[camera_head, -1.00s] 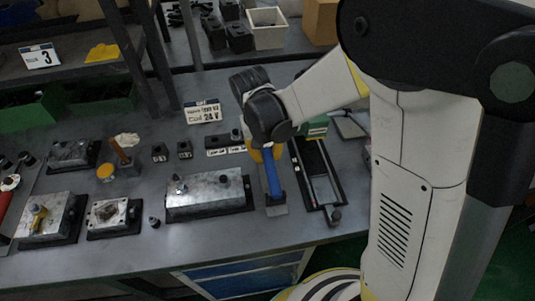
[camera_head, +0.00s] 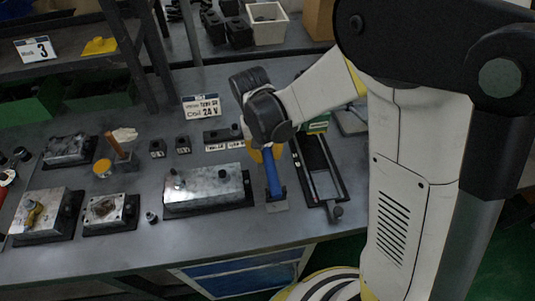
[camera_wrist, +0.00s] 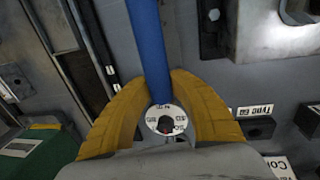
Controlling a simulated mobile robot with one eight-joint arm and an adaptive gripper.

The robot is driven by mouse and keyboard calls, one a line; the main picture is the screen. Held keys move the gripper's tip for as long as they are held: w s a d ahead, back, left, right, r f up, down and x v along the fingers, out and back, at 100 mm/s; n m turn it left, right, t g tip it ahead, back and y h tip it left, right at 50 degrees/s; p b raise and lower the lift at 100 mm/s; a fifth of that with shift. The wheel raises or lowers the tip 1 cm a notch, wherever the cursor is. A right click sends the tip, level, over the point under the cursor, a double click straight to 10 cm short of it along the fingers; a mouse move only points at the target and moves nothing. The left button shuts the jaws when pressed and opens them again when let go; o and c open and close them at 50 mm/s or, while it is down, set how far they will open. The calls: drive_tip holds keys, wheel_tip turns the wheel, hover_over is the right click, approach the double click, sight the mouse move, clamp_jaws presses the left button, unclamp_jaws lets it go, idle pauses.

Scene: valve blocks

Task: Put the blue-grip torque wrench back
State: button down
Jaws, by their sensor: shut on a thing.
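The torque wrench with the blue grip (camera_head: 273,177) is in my gripper (camera_head: 266,154), above the bench just right of a long metal valve block. In the wrist view, the yellow fingers of my gripper (camera_wrist: 160,88) close around the blue grip (camera_wrist: 150,40) from both sides. A round, marked white end face (camera_wrist: 166,119) shows between them. In the head view the far end of the wrench is at a small dark holder (camera_head: 276,195) on a grey plate. I cannot tell whether it rests in the holder or hangs just above it.
The long metal valve block (camera_head: 203,189) stands close on the left. A black rail fixture (camera_head: 320,170) stands close on the right. A green-topped item (camera_head: 318,123) and a "Coil 24 V" sign (camera_head: 202,107) stand behind. Smaller blocks occupy the left side.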

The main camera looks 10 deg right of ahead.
drive_tip(key=c, duration=1.1)
unclamp_jaws()
drive_tip(key=shift+c, duration=0.2)
drive_tip(key=shift+r, duration=0.1)
wheel_tip(320, 180, up, 12)
drive_tip(key=a, duration=0.1)
drive_tip(key=shift+a, duration=0.35)
